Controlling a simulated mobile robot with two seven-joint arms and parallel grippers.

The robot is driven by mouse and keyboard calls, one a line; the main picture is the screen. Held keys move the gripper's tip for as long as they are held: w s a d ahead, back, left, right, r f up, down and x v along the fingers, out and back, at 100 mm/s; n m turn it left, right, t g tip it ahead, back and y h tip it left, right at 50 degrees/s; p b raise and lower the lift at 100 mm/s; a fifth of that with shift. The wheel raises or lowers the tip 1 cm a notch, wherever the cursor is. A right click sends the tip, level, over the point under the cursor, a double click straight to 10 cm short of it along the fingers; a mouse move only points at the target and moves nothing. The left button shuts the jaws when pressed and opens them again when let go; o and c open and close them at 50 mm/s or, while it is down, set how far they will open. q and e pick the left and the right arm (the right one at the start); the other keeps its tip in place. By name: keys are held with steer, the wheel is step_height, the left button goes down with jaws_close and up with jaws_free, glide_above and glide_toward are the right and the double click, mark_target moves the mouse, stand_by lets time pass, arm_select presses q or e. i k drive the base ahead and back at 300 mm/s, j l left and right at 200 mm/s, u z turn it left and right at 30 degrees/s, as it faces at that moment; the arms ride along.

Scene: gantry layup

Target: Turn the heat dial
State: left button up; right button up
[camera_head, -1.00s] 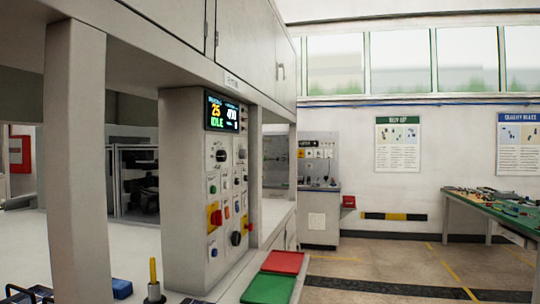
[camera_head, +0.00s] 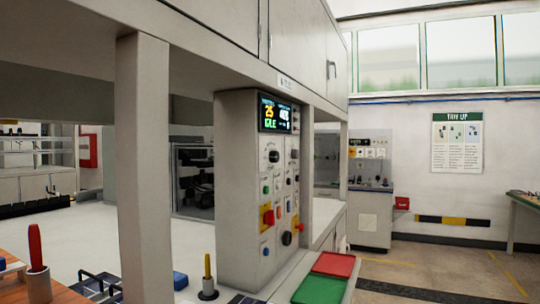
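The control panel (camera_head: 250,200) is a tall pale box standing under the cabinets, right of the middle post. Its screen (camera_head: 276,113) at the top reads 25, a number near 400, and IDLE. A dark round dial (camera_head: 273,156) sits just below the screen. Another dark knob (camera_head: 287,238) sits low on the panel near a red switch on a yellow plate (camera_head: 268,217). Small coloured buttons lie between them. I cannot read the labels, so I cannot tell which knob is the heat dial. Neither of my grippers is in view.
A pale post (camera_head: 144,170) stands in front, left of the panel. A red tray (camera_head: 333,264) and a green tray (camera_head: 318,289) lie at the lower right. A yellow-handled tool (camera_head: 207,267) and a red-handled tool (camera_head: 35,245) stand upright in holders. Open floor lies at the right.

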mark_target(274, 156)
steer(key=i+l, duration=0.2)
steer(key=l, duration=0.2)
steer(key=i+l, duration=0.2)
steer(key=l, duration=0.15)
steer(key=i+l, duration=0.2)
steer(key=l, duration=0.2)
steer(key=i+l, duration=0.2)
steer(key=l, duration=0.15)
steer(key=i+l, duration=0.2)
steer(key=l, duration=0.2)
steer(key=i+l, duration=0.15)
steer(key=l, duration=0.2)
steer(key=l+u, duration=0.1)
steer(key=u, duration=0.3)
steer(key=i+l+u, duration=0.1)
steer(key=u, duration=0.25)
steer(key=l+u, duration=0.15)
steer(key=u, duration=0.25)
